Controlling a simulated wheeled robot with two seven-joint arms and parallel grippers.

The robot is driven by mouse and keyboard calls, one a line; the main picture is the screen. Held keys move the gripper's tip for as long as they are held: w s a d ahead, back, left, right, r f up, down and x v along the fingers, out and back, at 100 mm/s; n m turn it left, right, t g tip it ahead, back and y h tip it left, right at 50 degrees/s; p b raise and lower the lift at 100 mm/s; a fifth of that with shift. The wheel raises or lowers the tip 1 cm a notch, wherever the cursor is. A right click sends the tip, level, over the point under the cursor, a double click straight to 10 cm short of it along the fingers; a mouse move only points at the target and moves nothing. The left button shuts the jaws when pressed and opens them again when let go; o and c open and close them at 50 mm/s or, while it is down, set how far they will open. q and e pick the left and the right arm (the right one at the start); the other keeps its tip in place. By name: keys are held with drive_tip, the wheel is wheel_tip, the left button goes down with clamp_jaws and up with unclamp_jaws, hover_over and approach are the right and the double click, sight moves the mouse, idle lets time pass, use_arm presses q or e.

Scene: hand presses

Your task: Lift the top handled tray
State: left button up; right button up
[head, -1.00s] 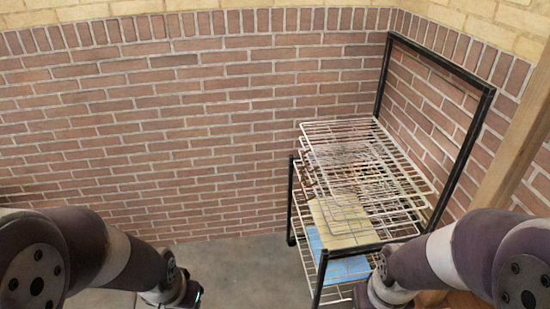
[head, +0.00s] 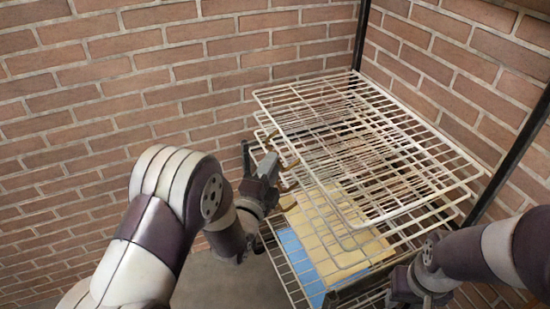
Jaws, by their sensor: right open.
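A stack of wire trays fills the right half of the head view. The top wire tray (head: 325,90) is a pale open grid with its near corner towards me. Small brown curved pieces, which look like handles, stick out at the left side of the stack. My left gripper (head: 282,182) is at that left side, close beside these pieces. I cannot tell whether its fingers touch or grip one. My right gripper (head: 425,292) is low at the right, by the near right side of the stack. It is open, and its fingertips are mostly hidden.
A yellow board (head: 335,245) and a blue sheet (head: 300,262) lie under the wire grids. A black frame post (head: 361,35) stands at the back. Brick walls (head: 120,80) close off the back and right. Grey floor (head: 225,285) shows at lower middle.

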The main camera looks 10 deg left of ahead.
use_arm(q)
drive_tip(key=x, duration=0.3)
drive_tip(key=shift+w, duration=0.35)
drive_tip(key=shift+s, duration=0.1)
